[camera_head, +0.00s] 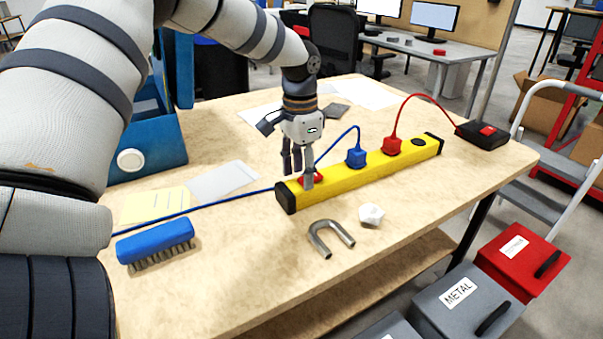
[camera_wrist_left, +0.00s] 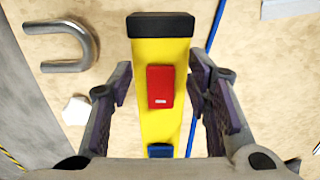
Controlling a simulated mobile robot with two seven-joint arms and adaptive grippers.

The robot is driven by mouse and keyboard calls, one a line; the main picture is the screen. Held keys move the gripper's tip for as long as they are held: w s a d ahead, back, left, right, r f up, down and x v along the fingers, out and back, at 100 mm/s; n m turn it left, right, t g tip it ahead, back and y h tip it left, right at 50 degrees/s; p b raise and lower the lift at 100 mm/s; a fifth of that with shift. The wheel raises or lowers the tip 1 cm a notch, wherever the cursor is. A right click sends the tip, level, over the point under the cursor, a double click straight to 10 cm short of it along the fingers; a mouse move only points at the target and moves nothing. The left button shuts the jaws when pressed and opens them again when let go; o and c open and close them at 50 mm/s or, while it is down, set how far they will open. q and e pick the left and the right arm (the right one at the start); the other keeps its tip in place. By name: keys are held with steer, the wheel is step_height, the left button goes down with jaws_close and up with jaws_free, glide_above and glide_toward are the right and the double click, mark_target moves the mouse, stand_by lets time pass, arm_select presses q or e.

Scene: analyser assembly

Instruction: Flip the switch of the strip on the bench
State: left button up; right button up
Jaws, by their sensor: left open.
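A yellow power strip (camera_head: 352,178) with black end caps lies on the wooden bench. Its red switch (camera_head: 313,177) is near the left end, partly hidden by my left gripper in the head view. The switch shows clearly as a red rectangle in the left wrist view (camera_wrist_left: 160,87). My left gripper (camera_head: 302,180) points down over that end of the strip. In the left wrist view its open fingers (camera_wrist_left: 160,92) stand on either side of the strip, with the switch between them. I cannot tell whether the fingers touch the strip. My right gripper is not in view.
A blue plug (camera_head: 356,158) and a red plug (camera_head: 391,146) sit in the strip; their cables arch upward. A metal U-shaped piece (camera_head: 331,238), a white polyhedron (camera_head: 371,214) and a blue brush (camera_head: 155,241) lie nearby. A blue file box (camera_head: 150,140) stands at left. The front right benchtop is clear.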

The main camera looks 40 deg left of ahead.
arm_select(q)
steer(key=shift+f, duration=0.4)
jaws_close()
steer(key=shift+w+f+g+b, duration=0.15)
steer(key=shift+w+g+b, duration=0.2)
steer(key=shift+g, duration=0.35)
steer(key=shift+w+g+y+b, duration=0.1)
steer(key=shift+g+y+b, duration=0.35)
steer(key=shift+g, duration=0.25)
steer(key=shift+d+r, duration=0.1)
steer(key=shift+r, duration=0.35)
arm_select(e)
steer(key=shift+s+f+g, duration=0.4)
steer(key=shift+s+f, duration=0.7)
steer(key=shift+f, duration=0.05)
